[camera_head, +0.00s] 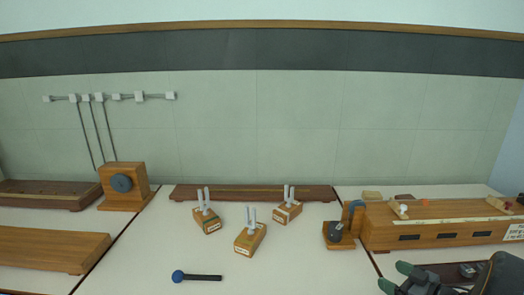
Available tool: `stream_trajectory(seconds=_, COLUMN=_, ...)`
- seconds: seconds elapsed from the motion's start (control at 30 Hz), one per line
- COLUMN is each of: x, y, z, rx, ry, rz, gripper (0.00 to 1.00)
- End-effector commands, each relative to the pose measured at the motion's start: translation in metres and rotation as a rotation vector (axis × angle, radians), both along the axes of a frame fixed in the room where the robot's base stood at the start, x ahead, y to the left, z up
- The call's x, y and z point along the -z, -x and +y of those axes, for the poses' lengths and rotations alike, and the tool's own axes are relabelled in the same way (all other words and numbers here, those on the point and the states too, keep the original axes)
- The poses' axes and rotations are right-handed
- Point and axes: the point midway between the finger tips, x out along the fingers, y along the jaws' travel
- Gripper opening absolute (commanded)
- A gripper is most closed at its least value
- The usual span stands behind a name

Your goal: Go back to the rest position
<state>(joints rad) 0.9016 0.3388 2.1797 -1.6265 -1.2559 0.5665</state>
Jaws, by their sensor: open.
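My gripper (397,277) is at the lower right corner of the view, above the front of the right bench. Its greenish fingertips stand apart and nothing shows between them. Part of my dark arm behind it runs off the right edge. No marked rest position shows in the view.
Three wooden blocks with pale tuning-fork-like prongs (207,221) (250,239) (288,212) stand mid-bench. A blue-headed mallet (196,276) lies in front. A long wooden box (440,236) and a small block with a dark knob (338,234) stand right. Bare bench lies between mallet and gripper.

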Motion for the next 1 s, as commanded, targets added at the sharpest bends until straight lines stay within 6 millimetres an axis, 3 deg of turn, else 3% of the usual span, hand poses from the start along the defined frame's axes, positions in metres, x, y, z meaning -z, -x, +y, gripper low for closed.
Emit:
stream_trajectory(seconds=0.4, x=0.033, y=-0.002, z=-0.073, rx=0.426, ry=0.232, rz=0.165, gripper=0.82)
stream_trajectory(seconds=0.53, x=0.028, y=0.009, z=-0.096, rx=0.63, ry=0.329, rz=0.288, gripper=0.82)
stream_trajectory(seconds=0.63, x=0.012, y=0.026, z=-0.1, rx=0.797, ry=0.388, rz=0.433, gripper=0.82)
stream_trajectory(seconds=0.77, x=-0.017, y=0.054, z=-0.074, rx=0.944, ry=0.397, rz=0.658, gripper=0.82)
stream_trajectory(seconds=0.87, x=-0.045, y=0.078, z=-0.027, rx=0.974, ry=0.349, rz=0.841, gripper=0.82)
stream_trajectory(seconds=1.0, x=-0.088, y=0.107, z=0.061, rx=0.886, ry=0.244, rz=1.048, gripper=0.82)
